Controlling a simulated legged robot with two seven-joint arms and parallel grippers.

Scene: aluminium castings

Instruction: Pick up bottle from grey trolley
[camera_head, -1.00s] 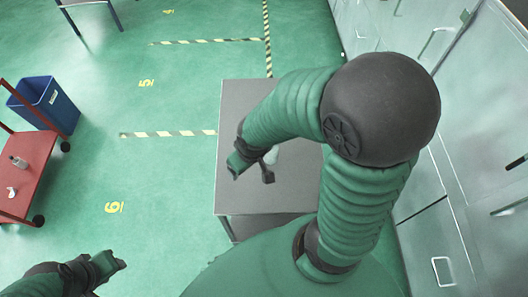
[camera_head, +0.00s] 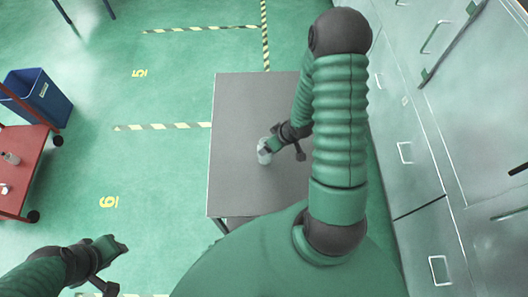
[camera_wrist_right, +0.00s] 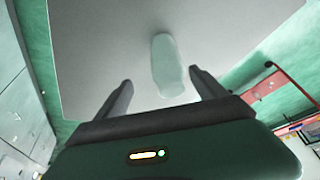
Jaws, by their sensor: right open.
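The bottle (camera_head: 264,152) is pale and translucent, and stands on the grey trolley (camera_head: 232,110) near the middle of its top. In the right wrist view the bottle (camera_wrist_right: 167,66) shows between and beyond the two fingers of my right gripper (camera_wrist_right: 160,88), which is open and empty. In the head view my right gripper (camera_head: 276,147) is right beside the bottle and hides part of it; I cannot tell whether they touch. My left gripper (camera_head: 118,246) is at the lower left, away from the trolley; its jaws are too small to judge.
A red trolley (camera_head: 28,150) with small items stands at the far left, beside a blue bin (camera_head: 40,96). Pale metal cabinets (camera_head: 440,150) line the right side. The green floor left of the grey trolley is clear, with striped tape lines.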

